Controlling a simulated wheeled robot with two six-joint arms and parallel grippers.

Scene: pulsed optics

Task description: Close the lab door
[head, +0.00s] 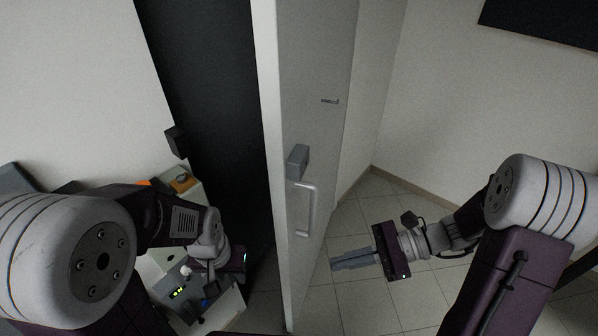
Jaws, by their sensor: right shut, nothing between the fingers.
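The lab door (312,75) is a pale grey panel standing open in the middle of the head view, its narrow edge turned toward me. A metal pull handle (307,210) sits on its right face, below a grey lock box (298,161). My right gripper (350,262) is to the right of the door, shut and empty, fingers pointing left toward the door's lower part; I see a gap between them and the door. My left gripper (236,262) is to the left of the door, low down; its fingers cannot be made out.
A dark opening (215,90) lies left of the door, beside a white wall (85,80). Cluttered equipment (180,290) with small lights stands at lower left, near my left arm. Tiled floor (385,205) is clear right of the door, up to the right wall (450,110).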

